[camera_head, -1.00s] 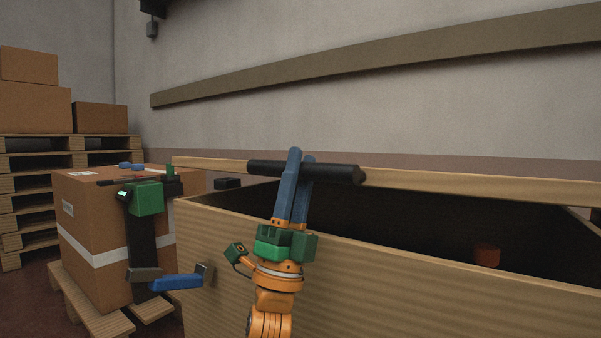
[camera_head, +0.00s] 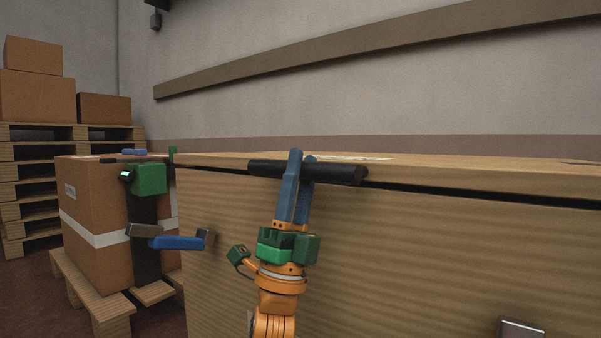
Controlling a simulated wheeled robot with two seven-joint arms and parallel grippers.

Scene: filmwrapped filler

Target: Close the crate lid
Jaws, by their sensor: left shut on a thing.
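The large wooden crate (camera_head: 390,265) fills the right and lower part of the view. Its wooden lid (camera_head: 450,171) lies almost level on top, with a narrow dark gap along the front edge that widens to the right. A black bar handle (camera_head: 335,173) runs along the lid's front edge. My left gripper (camera_head: 301,163) has its blue fingers shut on this handle, in front of the crate. The crate's inside is hidden. My right gripper does not show.
A strapped cardboard box (camera_head: 95,225) on a pallet (camera_head: 95,300) stands left of the crate, with a green and black tool (camera_head: 147,180) in front of it. Stacked pallets (camera_head: 28,190) with cartons stand farther left. A metal latch plate (camera_head: 521,328) is low on the crate front.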

